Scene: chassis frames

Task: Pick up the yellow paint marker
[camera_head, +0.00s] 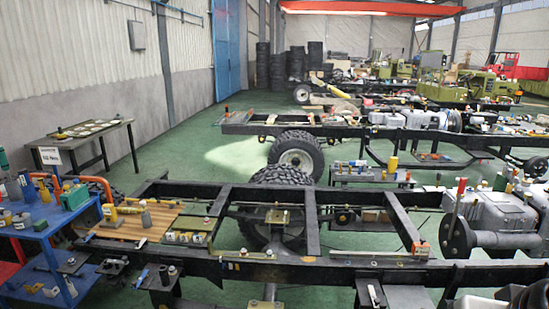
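Several small yellow things show in the head view, and I cannot tell for sure which is the yellow paint marker. A slim yellow piece (128,209) lies on the wooden board (125,231) at the left of the near chassis frame. A short yellow upright piece (44,191) stands on the blue cart (40,219) at the far left. A yellow cylinder (392,165) stands on a small bench behind the frame. My gripper is not in view.
The near black chassis frame (311,222) spans the front, with open gaps between its rails and a tire (282,176) behind. A grey engine (492,212) stands at the right. A table (82,143) stands by the left wall. Green floor (200,166) is clear at mid-left.

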